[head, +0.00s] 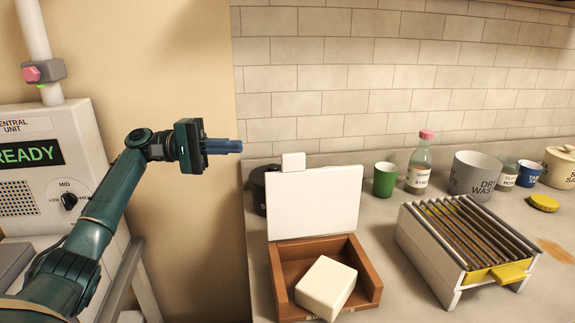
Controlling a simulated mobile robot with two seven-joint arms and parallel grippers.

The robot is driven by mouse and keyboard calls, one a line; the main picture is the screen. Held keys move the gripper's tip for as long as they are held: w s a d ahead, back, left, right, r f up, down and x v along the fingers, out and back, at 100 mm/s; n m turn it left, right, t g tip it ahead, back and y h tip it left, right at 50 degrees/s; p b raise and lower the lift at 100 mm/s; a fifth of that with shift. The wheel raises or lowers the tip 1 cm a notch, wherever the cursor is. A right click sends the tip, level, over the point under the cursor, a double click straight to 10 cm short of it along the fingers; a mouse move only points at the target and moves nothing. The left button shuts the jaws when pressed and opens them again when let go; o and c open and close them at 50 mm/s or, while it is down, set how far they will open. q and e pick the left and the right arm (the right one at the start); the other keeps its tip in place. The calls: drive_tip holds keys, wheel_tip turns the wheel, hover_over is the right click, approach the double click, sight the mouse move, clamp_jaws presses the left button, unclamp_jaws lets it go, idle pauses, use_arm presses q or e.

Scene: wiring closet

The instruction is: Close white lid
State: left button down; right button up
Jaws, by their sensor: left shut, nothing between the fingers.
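The white lid (313,203) stands upright, open, at the back of a brown box (371,287) on the counter. A small white tab (293,161) shows at the lid's top edge. A white block (326,287) sits tilted in the box, covering much of its inside. My left gripper (232,146) is shut and empty, up and to the left of the lid, in front of the wall and apart from the box. Its fingers point right. My right gripper is not in view.
A slatted grill with a yellow tray (497,274) stands right of the box. A dark pot (259,187) is partly hidden behind the lid. A green cup (385,180), a bottle (420,165) and a grey bowl (477,173) line the back. A control unit (52,165) stands at left.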

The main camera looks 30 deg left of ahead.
use_arm(q)
drive_tip(key=d+p, duration=0.4)
drive_tip(key=d, duration=0.7)
drive_tip(key=shift+w+d, duration=0.25)
drive_tip(key=shift+d, duration=0.05)
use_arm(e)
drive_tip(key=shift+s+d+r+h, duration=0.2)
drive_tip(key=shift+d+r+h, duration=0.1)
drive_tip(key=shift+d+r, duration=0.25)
use_arm(q)
drive_tip(key=shift+r, duration=0.1)
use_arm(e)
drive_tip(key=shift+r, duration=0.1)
use_arm(q)
drive_tip(key=shift+d, duration=0.15)
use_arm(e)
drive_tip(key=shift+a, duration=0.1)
